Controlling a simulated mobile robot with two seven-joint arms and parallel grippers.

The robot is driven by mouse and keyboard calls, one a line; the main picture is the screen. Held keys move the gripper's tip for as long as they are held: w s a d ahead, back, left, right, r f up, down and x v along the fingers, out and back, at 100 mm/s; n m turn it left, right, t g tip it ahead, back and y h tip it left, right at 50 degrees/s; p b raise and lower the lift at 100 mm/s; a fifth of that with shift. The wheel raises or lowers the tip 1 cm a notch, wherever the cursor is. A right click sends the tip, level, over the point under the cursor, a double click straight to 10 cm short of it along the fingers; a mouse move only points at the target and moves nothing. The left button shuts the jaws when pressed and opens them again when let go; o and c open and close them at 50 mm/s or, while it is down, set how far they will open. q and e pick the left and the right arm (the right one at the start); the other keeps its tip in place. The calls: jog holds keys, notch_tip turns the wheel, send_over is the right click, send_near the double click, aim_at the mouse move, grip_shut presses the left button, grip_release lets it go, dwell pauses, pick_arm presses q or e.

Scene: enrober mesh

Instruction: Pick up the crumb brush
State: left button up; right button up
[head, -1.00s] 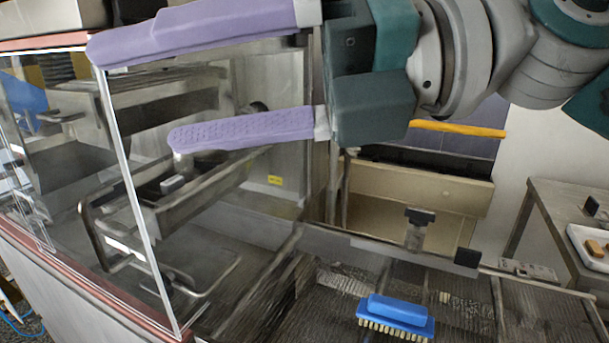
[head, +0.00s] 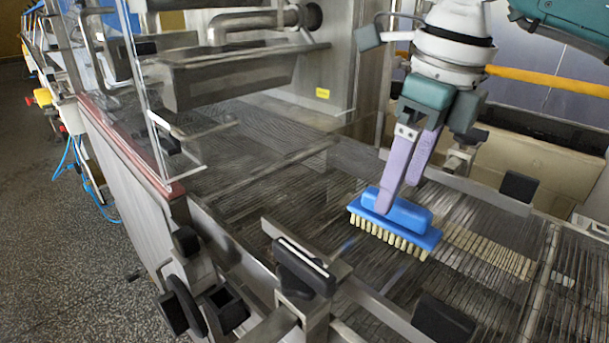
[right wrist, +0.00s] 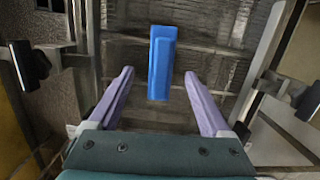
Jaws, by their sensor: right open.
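The crumb brush (head: 425,235) has a blue back and grip and pale bristles. It lies bristles down on the wire mesh belt. My right gripper (head: 398,197) points down over the brush, its two purple fingers apart, one overlapping the blue grip in the head view. In the right wrist view the brush (right wrist: 162,62) runs lengthwise between the open fingers of the gripper (right wrist: 160,76), with space on both sides. I cannot tell whether a fingertip touches it. My left gripper is not in view.
The mesh belt (head: 300,205) is bare around the brush. Metal rails with black knobs (head: 304,265) stand in front, and another rail (head: 480,190) runs behind. A clear panel (head: 150,90) and metal machine parts (head: 225,80) are at the left.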

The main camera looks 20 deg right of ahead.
aim_at(398, 201)
jog(key=f, duration=0.4)
jog(key=shift+w+f, duration=0.2)
jog(key=shift+w, duration=0.05)
jog(key=shift+c, duration=0.4)
grip_shut()
